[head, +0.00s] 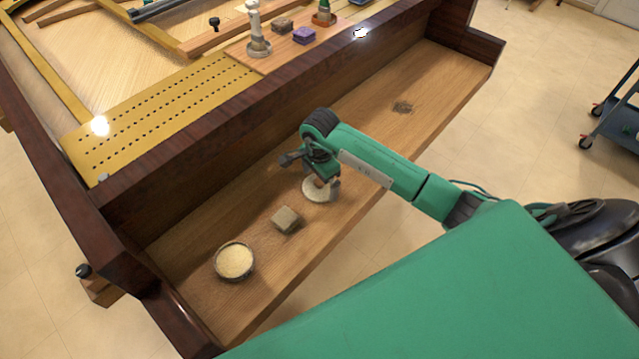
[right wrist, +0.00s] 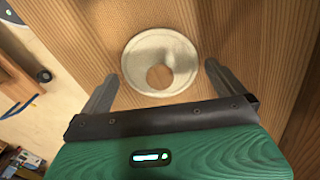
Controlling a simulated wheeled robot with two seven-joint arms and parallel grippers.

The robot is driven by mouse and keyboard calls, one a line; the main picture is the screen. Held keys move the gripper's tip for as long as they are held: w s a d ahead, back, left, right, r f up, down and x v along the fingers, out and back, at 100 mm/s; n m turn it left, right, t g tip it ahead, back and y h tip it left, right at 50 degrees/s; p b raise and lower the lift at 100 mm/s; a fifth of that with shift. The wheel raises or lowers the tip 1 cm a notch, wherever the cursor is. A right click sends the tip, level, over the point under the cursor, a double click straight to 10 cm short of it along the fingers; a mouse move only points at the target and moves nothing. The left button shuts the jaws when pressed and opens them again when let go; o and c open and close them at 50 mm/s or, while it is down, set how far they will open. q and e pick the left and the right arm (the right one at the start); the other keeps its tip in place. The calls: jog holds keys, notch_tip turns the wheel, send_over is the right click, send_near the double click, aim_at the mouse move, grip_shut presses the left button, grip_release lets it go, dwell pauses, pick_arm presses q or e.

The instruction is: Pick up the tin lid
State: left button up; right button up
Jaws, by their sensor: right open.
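The tin lid (head: 313,194) is a pale round disc lying flat on the wooden keybed, partly hidden under my right gripper (head: 322,174). In the right wrist view the lid (right wrist: 180,47) shows a brown round centre, which looks like a wooden knob. My right gripper (right wrist: 161,71) is open and empty above the lid, with one finger on either side of its near part. I cannot tell how high the fingertips are above it. My left gripper is not in view.
A round tin (head: 234,262) with cream-coloured contents and a small greyish block (head: 287,220) lie left of the lid on the keybed (head: 365,135). The dark piano rail (head: 240,125) rises behind.

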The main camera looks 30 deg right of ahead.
jog(key=shift+f, duration=0.45)
jog(key=shift+c, duration=0.2)
jog(key=c, duration=0.7)
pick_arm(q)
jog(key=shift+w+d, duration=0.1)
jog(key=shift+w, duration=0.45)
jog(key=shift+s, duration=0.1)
pick_arm(e)
jog(key=shift+r, duration=0.2)
